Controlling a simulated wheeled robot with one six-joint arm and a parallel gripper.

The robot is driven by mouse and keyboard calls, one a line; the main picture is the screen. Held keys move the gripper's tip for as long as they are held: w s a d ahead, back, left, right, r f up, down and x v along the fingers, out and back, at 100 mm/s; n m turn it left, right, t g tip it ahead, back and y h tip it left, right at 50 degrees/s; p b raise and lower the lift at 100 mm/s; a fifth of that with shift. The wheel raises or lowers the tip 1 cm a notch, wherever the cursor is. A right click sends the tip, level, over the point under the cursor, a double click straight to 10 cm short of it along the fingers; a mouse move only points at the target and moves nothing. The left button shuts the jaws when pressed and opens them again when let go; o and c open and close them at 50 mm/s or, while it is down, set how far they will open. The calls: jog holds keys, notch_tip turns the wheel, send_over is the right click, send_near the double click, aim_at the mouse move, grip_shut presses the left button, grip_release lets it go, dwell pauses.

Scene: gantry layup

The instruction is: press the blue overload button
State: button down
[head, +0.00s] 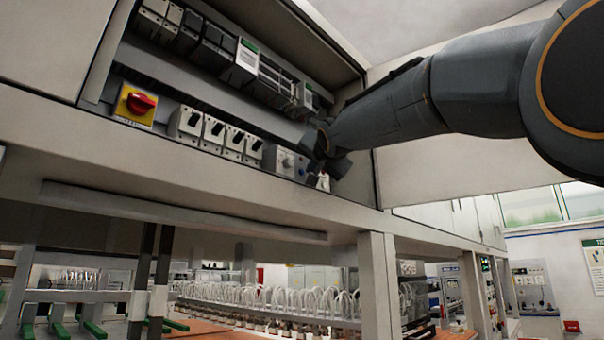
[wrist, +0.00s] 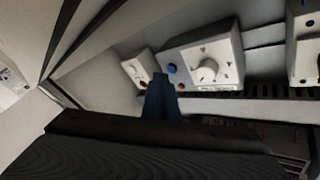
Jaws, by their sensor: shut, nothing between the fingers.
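The blue button (wrist: 172,68) is a small round blue spot beside a pale housing with a round white knob (wrist: 207,70). In the wrist view it sits just above and right of my gripper (wrist: 161,80), whose fingers are together and empty. I cannot tell how deep the gap to the button is, and no contact shows. In the head view my gripper (head: 313,163) is at the right end of the lower row of devices, right of the knob housing (head: 278,161).
A small white box with a red spot (wrist: 136,68) stands left of the button, close to the fingers. A yellow-plated red rotary switch (head: 138,104) and several breakers (head: 213,132) line the row to the left. The cabinet's lower ledge (head: 200,165) runs below.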

jog(key=shift+d, duration=0.1)
jog(key=shift+s+d+r+p, duration=0.15)
jog(key=shift+s+d+p, duration=1.15)
jog(key=shift+d, duration=0.4)
jog(key=shift+s+d, duration=0.2)
jog(key=shift+s, duration=0.05)
